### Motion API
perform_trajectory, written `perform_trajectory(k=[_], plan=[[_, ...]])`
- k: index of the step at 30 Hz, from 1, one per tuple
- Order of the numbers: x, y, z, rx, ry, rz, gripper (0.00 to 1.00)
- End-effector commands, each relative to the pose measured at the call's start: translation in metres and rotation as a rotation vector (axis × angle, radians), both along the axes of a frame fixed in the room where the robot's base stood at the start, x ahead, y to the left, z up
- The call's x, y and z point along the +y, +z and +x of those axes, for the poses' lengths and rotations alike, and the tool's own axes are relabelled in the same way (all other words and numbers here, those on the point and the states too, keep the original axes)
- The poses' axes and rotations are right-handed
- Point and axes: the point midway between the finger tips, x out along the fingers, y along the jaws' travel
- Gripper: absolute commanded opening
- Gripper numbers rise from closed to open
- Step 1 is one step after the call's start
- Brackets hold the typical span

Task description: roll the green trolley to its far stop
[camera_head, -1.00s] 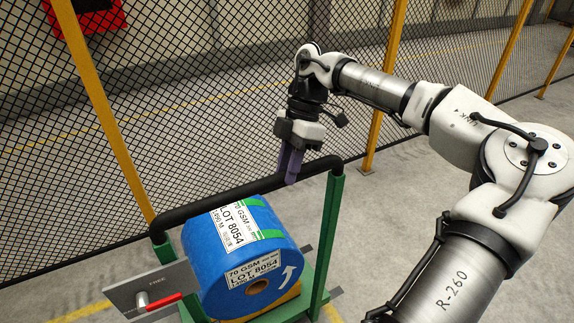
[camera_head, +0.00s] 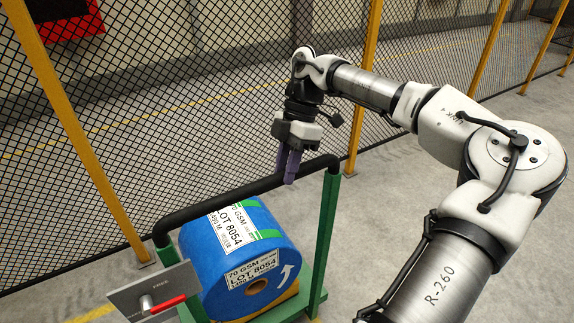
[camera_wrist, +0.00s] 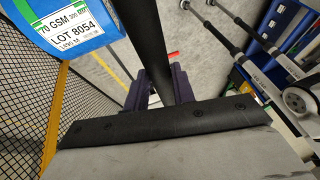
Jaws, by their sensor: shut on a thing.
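The green trolley (camera_head: 325,235) stands in the lower middle of the head view, with a black push bar (camera_head: 225,198) across the top of its green posts. My gripper (camera_head: 289,166) is shut on this bar, near its right end. The wrist view shows the bar (camera_wrist: 153,45) running between the two purple fingers. A blue roll (camera_head: 268,228) labelled LOT 8054 rests on the trolley. A grey plate (camera_head: 128,298) with a red-handled lever (camera_head: 168,303) sits at the trolley's left post. The far stop does not show.
A black mesh fence (camera_head: 180,120) with yellow posts (camera_head: 362,90) runs behind the trolley. A red panel (camera_head: 75,27) is at the upper left. The grey floor (camera_head: 410,195) right of the trolley looks clear. A yellow floor line shows at the lower left.

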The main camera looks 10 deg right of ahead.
Motion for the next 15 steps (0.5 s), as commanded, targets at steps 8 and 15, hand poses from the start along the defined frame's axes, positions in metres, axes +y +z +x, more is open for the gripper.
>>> perform_trajectory(k=[8, 15], plan=[[-0.0020, -0.0018, -0.0005, 0.002, 0.000, -0.003, 0.28], [-0.0019, -0.0007, 0.0002, -0.001, -0.002, -0.003, 0.47]])
